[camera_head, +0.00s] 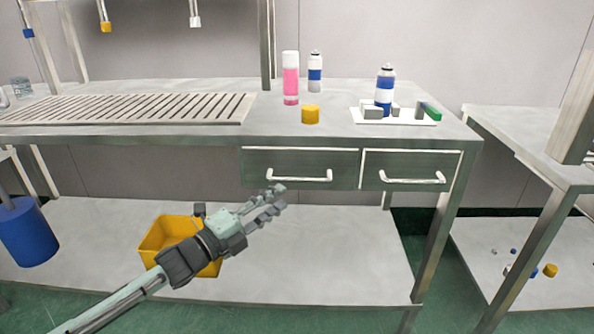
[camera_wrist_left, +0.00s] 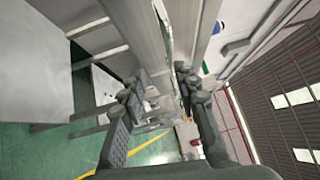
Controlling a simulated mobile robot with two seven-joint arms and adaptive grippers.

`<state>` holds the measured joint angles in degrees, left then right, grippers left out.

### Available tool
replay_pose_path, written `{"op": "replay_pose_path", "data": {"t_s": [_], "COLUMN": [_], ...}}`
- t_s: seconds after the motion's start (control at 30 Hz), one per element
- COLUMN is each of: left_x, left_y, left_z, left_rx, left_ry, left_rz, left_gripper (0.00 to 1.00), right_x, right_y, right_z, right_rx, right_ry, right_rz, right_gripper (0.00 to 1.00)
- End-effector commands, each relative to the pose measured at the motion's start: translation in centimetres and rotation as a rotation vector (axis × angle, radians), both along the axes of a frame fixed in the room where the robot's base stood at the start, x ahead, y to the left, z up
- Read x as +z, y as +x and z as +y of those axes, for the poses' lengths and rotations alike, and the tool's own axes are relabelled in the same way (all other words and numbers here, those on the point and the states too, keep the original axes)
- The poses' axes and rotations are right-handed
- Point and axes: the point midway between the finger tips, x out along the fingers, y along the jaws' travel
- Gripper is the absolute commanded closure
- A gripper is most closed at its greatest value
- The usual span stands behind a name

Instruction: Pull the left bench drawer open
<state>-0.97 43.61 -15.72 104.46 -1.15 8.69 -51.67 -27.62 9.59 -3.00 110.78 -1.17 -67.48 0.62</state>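The left bench drawer (camera_head: 335,164) is under the bench top, with a dark front and a pale bar handle (camera_head: 300,179). Its front looks flush with the bench frame, so it appears closed. My left gripper (camera_head: 281,197) is just below and left of this handle in the head view, with its fingers pointing up and right. In the left wrist view my left gripper (camera_wrist_left: 160,82) has its two fingers apart with a gap between them. I see nothing gripped, and I cannot tell how far the fingers are from the handle. My right gripper is not in view.
A second drawer (camera_head: 410,167) with its own handle is to the right. A yellow bin (camera_head: 158,236) stands on the lower shelf (camera_head: 330,265) behind my left arm. The bench top holds a pink bottle (camera_head: 291,85), a yellow cap (camera_head: 310,114), two spray cans and a white tray (camera_head: 420,122).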

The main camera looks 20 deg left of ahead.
Motion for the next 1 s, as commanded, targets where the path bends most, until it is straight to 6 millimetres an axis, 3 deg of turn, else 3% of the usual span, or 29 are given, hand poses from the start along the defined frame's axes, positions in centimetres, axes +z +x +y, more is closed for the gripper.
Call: {"op": "replay_pose_path", "data": {"t_s": [0.17,0.6,1.0], "left_x": [1.5,2.3,2.2], "left_y": [0.7,6.0,6.6], "left_z": [-0.7,-3.8,-4.1], "left_rx": [-0.037,-0.034,-0.034], "left_ry": [0.039,0.036,0.037], "left_rz": [-0.064,-0.059,-0.057], "left_gripper": [0.69,0.69,0.72], "right_x": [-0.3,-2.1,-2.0], "right_y": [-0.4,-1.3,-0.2], "right_z": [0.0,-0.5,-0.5], "right_rx": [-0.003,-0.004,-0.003], "right_ry": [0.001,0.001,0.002], "right_rz": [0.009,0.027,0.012], "right_gripper": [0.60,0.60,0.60]}}
